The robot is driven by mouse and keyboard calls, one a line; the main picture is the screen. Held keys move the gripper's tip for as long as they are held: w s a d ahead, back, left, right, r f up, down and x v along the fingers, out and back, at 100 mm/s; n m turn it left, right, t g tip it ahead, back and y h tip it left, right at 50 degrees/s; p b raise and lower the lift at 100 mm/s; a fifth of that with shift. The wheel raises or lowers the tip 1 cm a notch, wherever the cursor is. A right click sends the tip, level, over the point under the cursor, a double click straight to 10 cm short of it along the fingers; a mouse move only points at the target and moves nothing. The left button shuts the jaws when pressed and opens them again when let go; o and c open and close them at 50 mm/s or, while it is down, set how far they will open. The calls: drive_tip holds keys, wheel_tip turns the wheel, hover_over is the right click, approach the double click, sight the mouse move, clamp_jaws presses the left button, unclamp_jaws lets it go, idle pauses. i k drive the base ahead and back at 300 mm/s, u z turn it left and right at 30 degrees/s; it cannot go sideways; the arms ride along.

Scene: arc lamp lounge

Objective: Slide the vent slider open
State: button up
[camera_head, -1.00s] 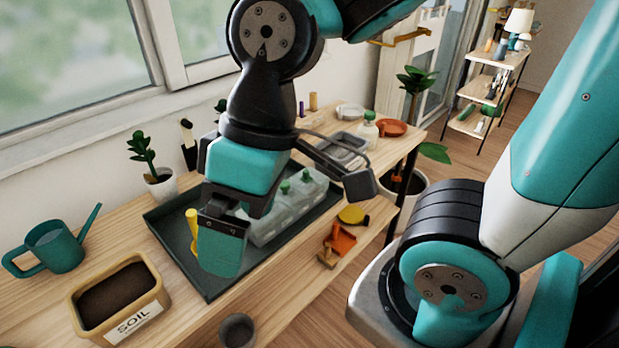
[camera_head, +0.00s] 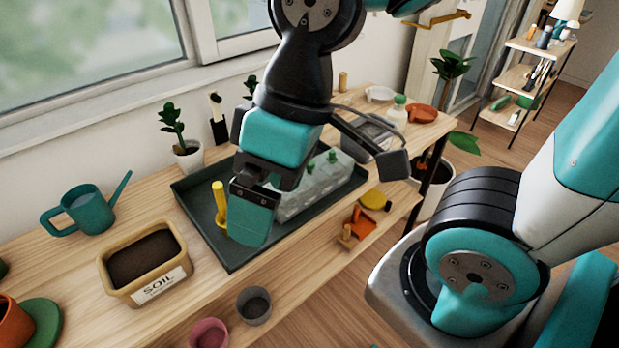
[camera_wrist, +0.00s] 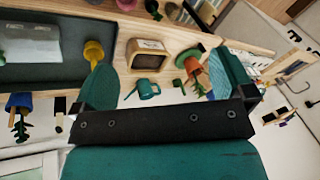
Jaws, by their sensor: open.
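A clear propagator cover (camera_head: 318,188) with green knobs stands in a dark green tray (camera_head: 205,244) on the bench. It is partly hidden behind my gripper in the head view. Part of a pale clear cover (camera_wrist: 32,42) shows at the left of the wrist view. I cannot make out which part is the vent slider. My gripper (camera_head: 252,215) is above the tray's left part, left of the cover, pointing down. In the wrist view my gripper (camera_wrist: 165,85) has its fingers wide apart with nothing held between them.
A yellow upright tool (camera_head: 219,205) stands in the tray close beside my gripper. Grey (camera_head: 254,306) and pink (camera_head: 208,334) pots sit near the front edge.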

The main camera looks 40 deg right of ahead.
sight(331, 159)
drive_tip(key=k, duration=0.5)
drive_tip(key=z, duration=0.95)
drive_tip(key=i, duration=0.6)
drive_tip(key=u, duration=0.4)
